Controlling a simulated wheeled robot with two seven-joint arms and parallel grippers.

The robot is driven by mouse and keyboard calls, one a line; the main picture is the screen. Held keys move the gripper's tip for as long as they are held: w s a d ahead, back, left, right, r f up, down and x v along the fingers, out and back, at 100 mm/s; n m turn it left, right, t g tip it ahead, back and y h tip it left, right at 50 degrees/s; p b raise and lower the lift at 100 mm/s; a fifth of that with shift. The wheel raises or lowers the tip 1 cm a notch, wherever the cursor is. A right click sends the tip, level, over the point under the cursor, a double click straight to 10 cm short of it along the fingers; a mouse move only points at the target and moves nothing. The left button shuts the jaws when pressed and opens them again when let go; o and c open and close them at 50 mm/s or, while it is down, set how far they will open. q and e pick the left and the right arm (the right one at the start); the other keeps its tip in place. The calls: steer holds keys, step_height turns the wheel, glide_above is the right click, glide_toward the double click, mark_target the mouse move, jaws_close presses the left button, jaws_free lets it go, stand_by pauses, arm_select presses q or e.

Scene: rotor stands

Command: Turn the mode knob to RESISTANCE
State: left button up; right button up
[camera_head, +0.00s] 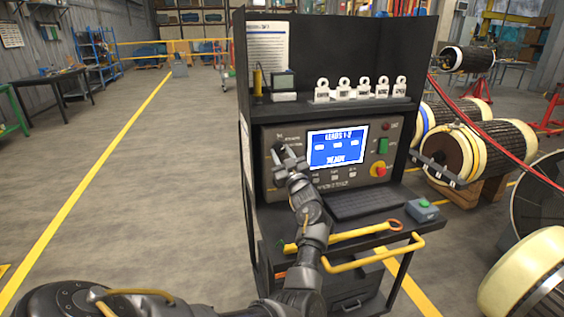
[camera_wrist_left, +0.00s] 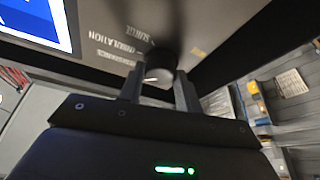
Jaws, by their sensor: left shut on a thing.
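The mode knob (camera_wrist_left: 160,66) is a dark round knob on the grey test panel (camera_wrist_left: 105,22), with a short white mark on its face. My left gripper (camera_wrist_left: 157,84) has one finger on each side of the knob and is shut on it. Printed labels lie beside the knob in the left wrist view; one reads INSULATION, the others are too blurred to read surely. The yellowish label at the right is also unreadable. My right gripper is not in view.
The lit screen (camera_head: 337,147) reads LEADS 1-2. A red and yellow stop button (camera_head: 378,169) is at the right.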

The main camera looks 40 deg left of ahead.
arm_select(q)
steer(key=shift+f+n+g+b, duration=0.1)
steer(key=shift+n+g+b, duration=0.2)
steer(key=shift+n+g, duration=0.1)
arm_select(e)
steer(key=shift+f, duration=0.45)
arm_select(q)
steer(key=o, duration=0.9)
steer(key=shift+o, duration=0.5)
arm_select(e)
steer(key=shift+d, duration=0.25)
arm_select(q)
steer(key=v, duration=0.7)
steer(key=shift+d, duration=0.2)
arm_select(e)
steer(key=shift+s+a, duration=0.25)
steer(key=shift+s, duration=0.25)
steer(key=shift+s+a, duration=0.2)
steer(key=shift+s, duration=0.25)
